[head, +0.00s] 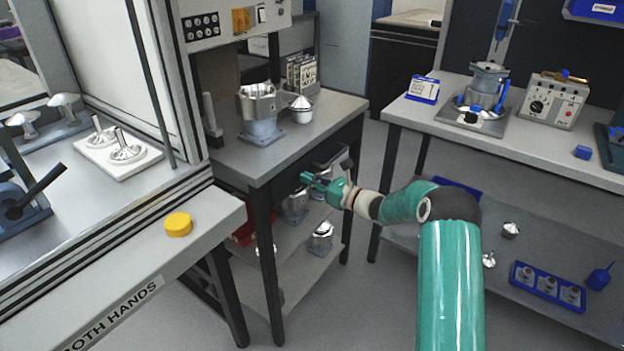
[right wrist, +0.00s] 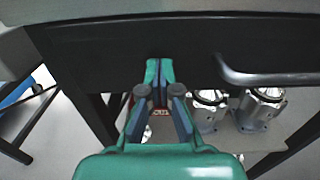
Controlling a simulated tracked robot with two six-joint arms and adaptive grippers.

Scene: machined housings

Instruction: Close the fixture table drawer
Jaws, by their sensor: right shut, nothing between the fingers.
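The fixture table (head: 290,155) stands left of centre in the head view, with a grey top and black legs. Its dark drawer front (right wrist: 190,55) spans the upper part of the right wrist view. A grey bar handle (right wrist: 265,78) is on its right side. How far the drawer stands out is hard to tell. My right gripper (head: 312,180) is shut and empty, just below the tabletop level at the table's front. In the right wrist view its fingertips (right wrist: 159,68) overlap the drawer front, left of the handle; contact cannot be told. My left gripper is out of view.
A housing in a fixture (head: 260,112) stands on the tabletop. More metal housings (right wrist: 262,108) sit on the shelf below. A machine ledge with a yellow button (head: 178,224) is at left. A second bench (head: 540,140) stands at right, with open floor between.

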